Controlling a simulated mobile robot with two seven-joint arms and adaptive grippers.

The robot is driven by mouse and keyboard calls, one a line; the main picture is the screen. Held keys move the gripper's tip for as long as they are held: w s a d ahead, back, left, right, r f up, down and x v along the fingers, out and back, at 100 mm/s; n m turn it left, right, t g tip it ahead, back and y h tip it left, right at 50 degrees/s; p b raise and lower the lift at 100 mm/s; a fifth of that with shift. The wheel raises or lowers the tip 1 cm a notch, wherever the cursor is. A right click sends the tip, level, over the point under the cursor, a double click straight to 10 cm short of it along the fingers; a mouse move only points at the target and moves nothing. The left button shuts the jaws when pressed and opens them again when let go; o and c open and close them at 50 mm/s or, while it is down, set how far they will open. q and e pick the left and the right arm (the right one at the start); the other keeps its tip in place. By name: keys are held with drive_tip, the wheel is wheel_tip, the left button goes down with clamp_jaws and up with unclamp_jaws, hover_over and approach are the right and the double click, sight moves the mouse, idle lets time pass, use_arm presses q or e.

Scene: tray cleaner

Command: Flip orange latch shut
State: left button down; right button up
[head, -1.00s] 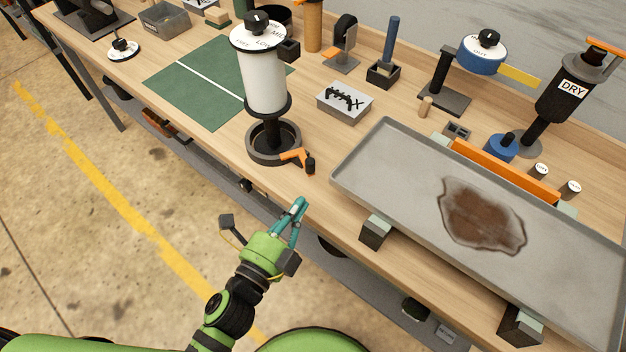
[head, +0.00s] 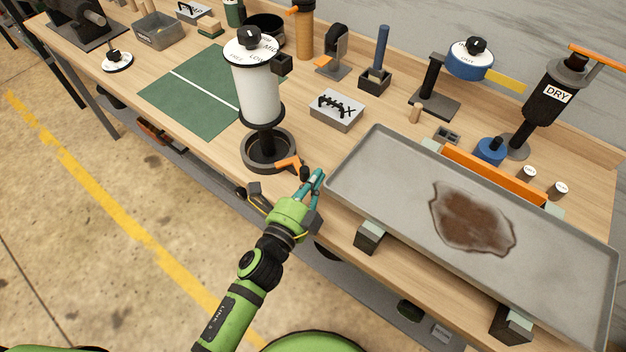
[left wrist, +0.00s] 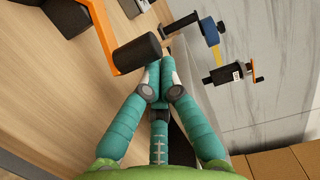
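The orange latch (head: 287,162) sticks out to the right from the dark base ring (head: 268,150) of the white cylinder dispenser (head: 258,95). A black knob (head: 304,172) is on its outer end. In the left wrist view the latch (left wrist: 98,28) is a bent orange bar, with the black knob (left wrist: 136,54) large and close. My left gripper (head: 316,177) is at the table's front edge, right beside the knob. Its teal fingertips (left wrist: 160,78) are together, with nothing seen between them. They look very near the knob; I cannot tell whether they touch. My right gripper is not in view.
A large grey tray (head: 355,155) with a brown stain lies to the right of my left gripper, raised on blocks. A grey box (head: 336,112) with black marks stands behind the latch. A green mat (head: 195,92) lies to the left.

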use_arm(q)
drive_tip(key=shift+s+a+m+h+p, duration=0.15)
drive_tip(key=shift+a+m+h+p, duration=0.15)
drive_tip(key=shift+h, duration=0.2)
drive_tip(key=shift+g, duration=0.3)
